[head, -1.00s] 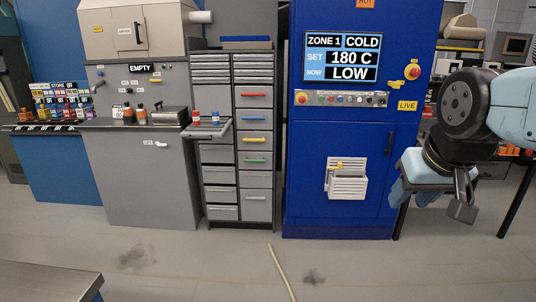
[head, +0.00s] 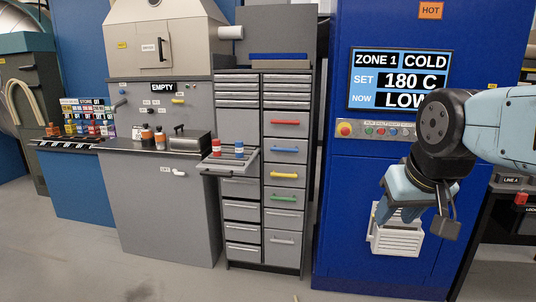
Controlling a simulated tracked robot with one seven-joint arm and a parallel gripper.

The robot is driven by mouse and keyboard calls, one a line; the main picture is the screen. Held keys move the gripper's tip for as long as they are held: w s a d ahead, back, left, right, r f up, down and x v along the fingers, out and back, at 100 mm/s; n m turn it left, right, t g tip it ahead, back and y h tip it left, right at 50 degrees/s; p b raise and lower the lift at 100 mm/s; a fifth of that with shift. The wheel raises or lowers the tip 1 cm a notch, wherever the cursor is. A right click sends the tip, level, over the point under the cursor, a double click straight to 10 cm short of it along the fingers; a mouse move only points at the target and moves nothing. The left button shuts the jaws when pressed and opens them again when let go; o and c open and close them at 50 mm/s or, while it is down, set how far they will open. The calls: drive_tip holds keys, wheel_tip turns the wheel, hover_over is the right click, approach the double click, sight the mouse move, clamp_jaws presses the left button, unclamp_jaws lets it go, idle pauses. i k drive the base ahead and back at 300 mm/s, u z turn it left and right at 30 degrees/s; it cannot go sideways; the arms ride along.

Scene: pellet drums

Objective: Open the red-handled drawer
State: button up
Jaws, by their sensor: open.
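The red-handled drawer (head: 286,122) is in the right column of the grey drawer cabinet (head: 232,243), above the blue-, yellow- and green-handled drawers. It looks shut, flush with the drawers around it. My gripper (head: 428,226) hangs at the right of the head view, in front of the blue machine, well to the right of the cabinet and lower than the red handle. It is open and appears empty, with its fingers pointing down.
One left-column drawer (head: 228,163) stands pulled out, with red and blue items in it. A blue machine (head: 343,240) with a white vented box (head: 397,240) is right of the cabinet. A grey bench unit (head: 158,215) is to its left. Floor in front looks clear.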

sight(279, 122)
drive_tip(key=u, duration=0.1)
drive_tip(key=i, duration=1.35)
drive_tip(key=u, duration=0.15)
